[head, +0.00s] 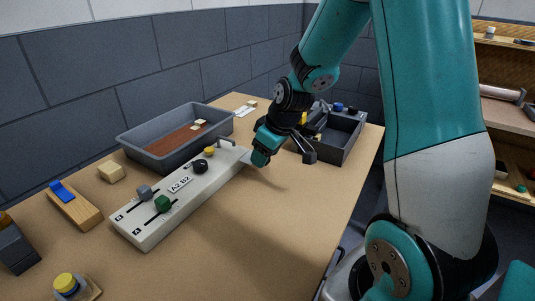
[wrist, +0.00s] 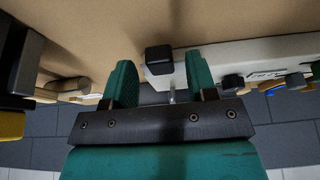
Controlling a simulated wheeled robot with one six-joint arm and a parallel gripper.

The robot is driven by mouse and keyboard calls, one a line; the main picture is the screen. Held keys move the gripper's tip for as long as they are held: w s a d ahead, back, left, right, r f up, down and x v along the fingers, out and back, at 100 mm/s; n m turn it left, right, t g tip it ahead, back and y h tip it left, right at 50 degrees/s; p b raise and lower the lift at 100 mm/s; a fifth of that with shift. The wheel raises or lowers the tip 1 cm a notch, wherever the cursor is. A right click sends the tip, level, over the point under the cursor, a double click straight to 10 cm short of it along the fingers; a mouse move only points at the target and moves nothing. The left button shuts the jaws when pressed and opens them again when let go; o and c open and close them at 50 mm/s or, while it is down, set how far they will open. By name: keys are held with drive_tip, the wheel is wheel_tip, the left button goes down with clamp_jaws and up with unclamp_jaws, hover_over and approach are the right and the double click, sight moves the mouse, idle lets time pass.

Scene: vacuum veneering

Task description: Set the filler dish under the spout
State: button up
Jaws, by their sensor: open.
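The spout (head: 226,140) is a grey bent pipe at the far end of the pale panel (head: 145,238) marked A2 B2. My gripper (wrist: 160,70) is open, low over the table beside that end. In the wrist view, a dark square-ended block with a pale side (wrist: 160,56) shows between the two teal fingers, near the panel's end. I cannot tell whether it is the spout's mouth or the dish. I cannot pick out the filler dish for certain in either view; my gripper hides part of the table by the spout in the head view.
A grey tray (head: 128,142) with brown filling stands behind the panel. A dark divided box (head: 338,150) stands right of my gripper. A wooden block with a blue piece (head: 75,207) and a yellow-topped item (head: 66,283) lie at left.

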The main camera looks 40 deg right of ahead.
sight(244, 155)
drive_tip(key=shift+w+f, duration=0.1)
drive_tip(key=shift+f, duration=0.15)
clamp_jaws()
drive_tip(key=shift+w+a+r+p, duration=0.15)
drive_tip(key=shift+w+a, duration=0.15)
drive_tip(key=shift+w, duration=0.55)
drive_tip(key=shift+w+a+f+p, duration=0.1)
drive_tip(key=shift+w+a, duration=0.2)
drive_tip(key=shift+w, duration=0.6)
drive_tip(key=shift+w+a+r+p, duration=0.15)
drive_tip(key=shift+w+a, duration=0.15)
drive_tip(key=shift+w, duration=0.55)
unclamp_jaws()
drive_tip(key=shift+w+f, duration=0.1)
drive_tip(key=shift+f, duration=0.05)
